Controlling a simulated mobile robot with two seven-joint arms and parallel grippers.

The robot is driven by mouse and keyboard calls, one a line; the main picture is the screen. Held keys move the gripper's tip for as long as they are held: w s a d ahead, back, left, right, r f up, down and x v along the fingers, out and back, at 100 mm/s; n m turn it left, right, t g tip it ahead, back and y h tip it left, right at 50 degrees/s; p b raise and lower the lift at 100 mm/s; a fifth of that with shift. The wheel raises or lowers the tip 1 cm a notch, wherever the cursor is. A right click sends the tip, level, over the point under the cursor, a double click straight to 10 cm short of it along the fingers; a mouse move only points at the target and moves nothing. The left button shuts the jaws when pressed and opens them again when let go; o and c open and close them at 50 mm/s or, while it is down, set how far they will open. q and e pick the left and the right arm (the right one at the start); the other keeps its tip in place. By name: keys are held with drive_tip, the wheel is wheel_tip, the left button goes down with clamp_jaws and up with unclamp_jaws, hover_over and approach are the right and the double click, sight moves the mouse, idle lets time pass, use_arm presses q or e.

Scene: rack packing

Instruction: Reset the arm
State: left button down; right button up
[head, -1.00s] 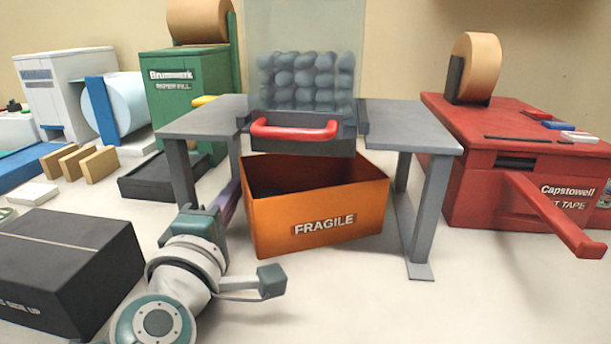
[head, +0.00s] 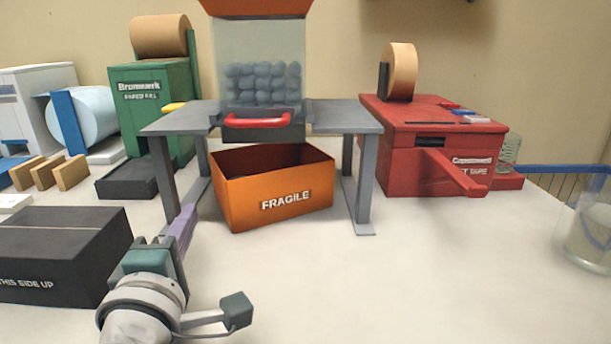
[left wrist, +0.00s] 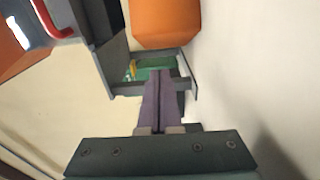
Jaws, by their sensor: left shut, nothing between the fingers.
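My left gripper (head: 184,218) is at the lower left of the head view, beside the left legs of the grey table. Its purple fingers are together with nothing between them; they also show in the left wrist view (left wrist: 158,100). The gripper is apart from the orange box marked FRAGILE (head: 318,190), which stands open under the table and also shows in the left wrist view (left wrist: 165,22). My right gripper is not in view.
The grey table (head: 345,115) carries a clear bin of grey lumps with a red handle (head: 257,122). A black box (head: 50,255) lies at left. A green machine (head: 150,90) and a red tape machine (head: 440,150) stand behind.

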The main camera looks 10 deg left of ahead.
use_arm(q)
drive_tip(key=s+d+r+m+g+h+p, duration=0.2)
drive_tip(key=s+d+r+m+h+p, duration=0.1)
drive_tip(key=d+m+h+p, duration=0.25)
drive_tip(key=s+d+r+m+g+h+p, duration=0.2)
drive_tip(key=s+d+r+m+h+p, duration=0.15)
drive_tip(key=d+m, duration=0.4)
drive_tip(key=s+a+r+m+g+y+p, duration=0.2)
drive_tip(key=s+a+m+g+p, duration=0.25)
drive_tip(key=s, duration=0.45)
drive_tip(key=s+a+r+m+g+y+p, duration=0.1)
drive_tip(key=s+a+r+m+g+p, duration=0.15)
drive_tip(key=s+m+g, duration=0.5)
wheel_tip(320, 180, up, 38)
drive_tip(key=s+a+n+t+p, duration=0.1)
drive_tip(key=s+t+p, duration=0.1)
drive_tip(key=p, duration=3.6)
drive_tip(key=shift+s+a+f+n+y, duration=0.15)
drive_tip(key=shift+s+f+n+y, duration=0.1)
drive_tip(key=shift+s+n+y, duration=0.1)
drive_tip(key=shift+f, duration=0.1)
